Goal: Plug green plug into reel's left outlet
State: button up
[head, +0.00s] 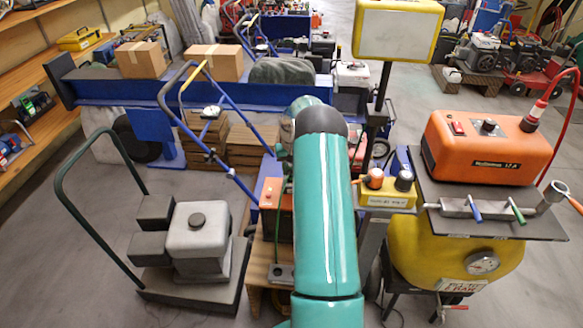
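I cannot make out the green plug for certain. A thin green cord (278,238) runs down beside my arm to a small dark block (281,273) on a wooden stand. An orange box (269,194) stands just above, partly hidden by my arm. I cannot tell whether it belongs to the reel, and no left outlet can be made out. My teal arm reaches forward through the middle of the view and bends at a dark joint. My gripper is hidden beyond the arm, so its fingers and anything in them do not show.
A grey engine (197,243) on a cart with a green handle stands left. Blue benches stand behind.

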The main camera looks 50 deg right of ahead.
jog(key=shift+f, duration=2.05)
jog(key=o, duration=1.1)
notch_tip(320, 180, up, 14)
jog(key=shift+f, duration=0.1)
